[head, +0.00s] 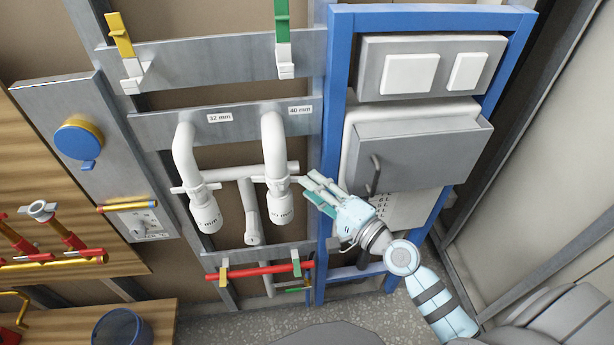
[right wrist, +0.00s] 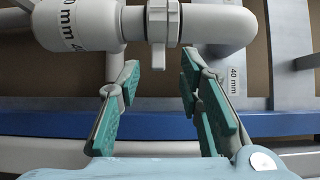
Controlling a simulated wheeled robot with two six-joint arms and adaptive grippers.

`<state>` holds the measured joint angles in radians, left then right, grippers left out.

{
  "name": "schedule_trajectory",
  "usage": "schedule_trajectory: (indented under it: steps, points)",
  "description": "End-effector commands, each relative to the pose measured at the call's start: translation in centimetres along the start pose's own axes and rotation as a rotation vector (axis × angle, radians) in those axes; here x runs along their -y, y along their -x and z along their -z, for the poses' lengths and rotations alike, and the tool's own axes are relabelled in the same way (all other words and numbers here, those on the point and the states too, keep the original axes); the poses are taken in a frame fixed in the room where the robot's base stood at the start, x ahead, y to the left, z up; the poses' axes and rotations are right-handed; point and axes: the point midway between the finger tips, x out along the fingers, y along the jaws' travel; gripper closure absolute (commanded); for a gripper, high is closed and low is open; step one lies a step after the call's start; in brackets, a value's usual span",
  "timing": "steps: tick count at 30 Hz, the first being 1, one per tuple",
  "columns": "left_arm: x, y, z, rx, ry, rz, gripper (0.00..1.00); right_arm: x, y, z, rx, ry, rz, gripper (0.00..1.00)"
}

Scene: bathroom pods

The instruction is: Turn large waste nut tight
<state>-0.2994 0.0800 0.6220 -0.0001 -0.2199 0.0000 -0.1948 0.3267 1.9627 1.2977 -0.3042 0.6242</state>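The large waste nut (head: 279,184) is a white winged ring on the white 40 mm pipe (head: 273,140), just above a white trap body (head: 281,206). In the right wrist view the nut (right wrist: 162,20) shows at the top centre, with a wing pointing down towards the gap between my fingers. My right gripper (head: 312,190) is just right of the nut in the head view, with its teal-padded fingers pointing at it. In the right wrist view the fingers (right wrist: 160,78) are apart, with nothing between their pads. My left gripper is out of view.
A similar 32 mm pipe (head: 184,148) with a winged nut stands to the left. A blue frame post (head: 337,110) and a grey flap (head: 424,152) are close to my right arm. A red pipe (head: 250,272) runs below. A dark blue cup (head: 118,328) stands at lower left.

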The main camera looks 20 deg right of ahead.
Motion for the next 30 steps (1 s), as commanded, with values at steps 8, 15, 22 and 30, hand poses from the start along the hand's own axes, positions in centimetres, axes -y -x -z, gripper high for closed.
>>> schedule_trajectory:
  steps: [8,15,22,30]
  points:
    - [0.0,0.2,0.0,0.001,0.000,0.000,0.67,-0.2,-2.6,0.0,-0.001,0.002,-0.002,0.67]
    - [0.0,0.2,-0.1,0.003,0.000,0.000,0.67,-0.2,-2.6,0.1,-0.001,0.003,-0.002,0.70]
    - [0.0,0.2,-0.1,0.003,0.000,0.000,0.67,-0.2,-2.6,0.1,-0.002,0.003,-0.002,1.00]
    - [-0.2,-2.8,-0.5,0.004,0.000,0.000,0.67,-1.0,-2.9,0.6,0.073,0.010,0.002,1.00]
